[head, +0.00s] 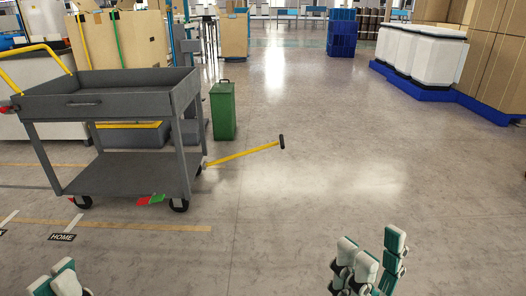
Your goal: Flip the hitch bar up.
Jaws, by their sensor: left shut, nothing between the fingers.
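The hitch bar (243,154) is a yellow rod with a black cross grip (282,142) at its far end. It reaches out to the right from the low right side of a grey cart (120,173), in a lowered, nearly level position. My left gripper (55,281) shows only its white and teal fingertips at the bottom left, shut and empty, in front of the cart. My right gripper (372,258) is at the bottom right with its fingers spread, open and empty. Both grippers are well apart from the bar.
A green canister (223,111) stands behind the bar beside the cart. White containers on a blue base (426,85) and stacked cartons (496,65) are at the right. Red and green pieces lie by the cart's wheels. The floor right of the bar is clear.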

